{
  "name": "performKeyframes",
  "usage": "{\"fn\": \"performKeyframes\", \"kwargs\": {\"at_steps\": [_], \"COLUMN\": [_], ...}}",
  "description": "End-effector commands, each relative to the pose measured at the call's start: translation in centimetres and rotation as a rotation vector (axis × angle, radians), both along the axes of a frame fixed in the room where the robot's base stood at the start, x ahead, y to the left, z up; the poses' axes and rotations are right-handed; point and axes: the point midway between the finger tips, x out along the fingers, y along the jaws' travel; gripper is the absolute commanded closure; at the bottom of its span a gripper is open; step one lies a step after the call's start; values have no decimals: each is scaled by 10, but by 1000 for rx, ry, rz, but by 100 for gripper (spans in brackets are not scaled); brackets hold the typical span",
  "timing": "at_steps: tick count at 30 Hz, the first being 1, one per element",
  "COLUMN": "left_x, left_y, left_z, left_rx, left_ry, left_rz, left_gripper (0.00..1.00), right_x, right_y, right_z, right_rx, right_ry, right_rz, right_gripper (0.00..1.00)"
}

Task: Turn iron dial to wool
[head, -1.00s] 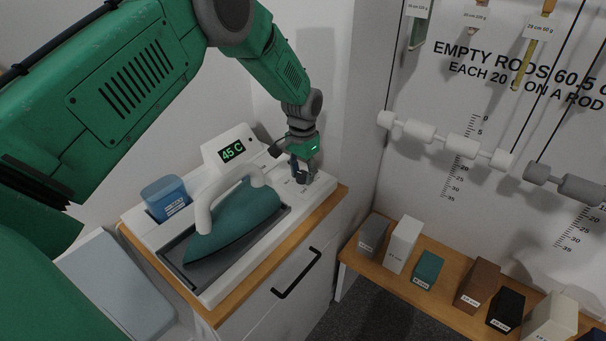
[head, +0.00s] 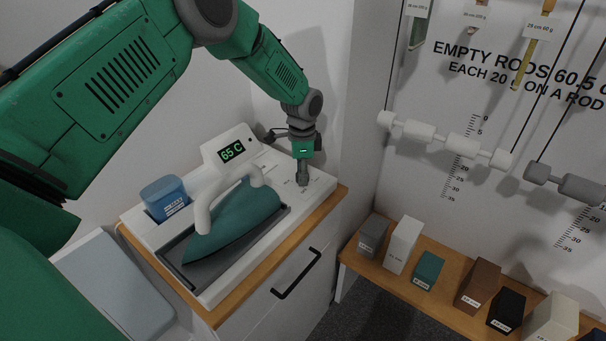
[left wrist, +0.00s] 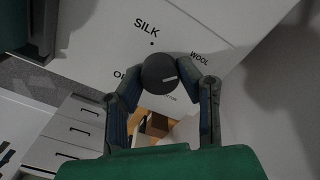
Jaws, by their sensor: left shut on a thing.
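The dark round iron dial (left wrist: 160,73) shows in the left wrist view, with SILK printed above it, WOOL to its upper right and an OFF label, partly covered, to its left. A label below it is too small to read surely. The dial's pale mark points to the right. My left gripper (left wrist: 168,88) is shut on the dial, one finger on each side. In the head view my left gripper (head: 302,178) points down at the right end of the white iron station (head: 222,280). The display (head: 232,151) reads 65 C. My right gripper is out of view.
The teal iron (head: 235,225) with a white handle rests in its tray beside the dial. A blue container (head: 165,198) stands at the station's left. A wall rises close behind. Several labelled blocks stand on a low wooden shelf (head: 375,260) at right.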

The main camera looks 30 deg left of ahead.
Motion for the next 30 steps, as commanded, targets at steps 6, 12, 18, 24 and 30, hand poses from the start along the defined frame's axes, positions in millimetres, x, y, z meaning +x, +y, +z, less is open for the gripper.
{"fn": "performKeyframes", "kwargs": {"at_steps": [6,12,18,24,30], "left_x": [2,3,3,2,1], "left_y": [1,2,2,1,1], "left_z": [2,2,2,2,1], "left_rx": [2,2,2,2,1], "left_ry": [-7,-8,-8,-6,-4], "left_rz": [-49,-59,-58,-58,-58], "left_gripper": [98,98,98,49,49], "right_x": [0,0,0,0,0], "right_y": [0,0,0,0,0], "right_z": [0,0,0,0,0], "right_rx": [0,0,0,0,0], "right_ry": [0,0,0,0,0], "right_rz": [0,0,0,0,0], "right_gripper": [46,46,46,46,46]}}
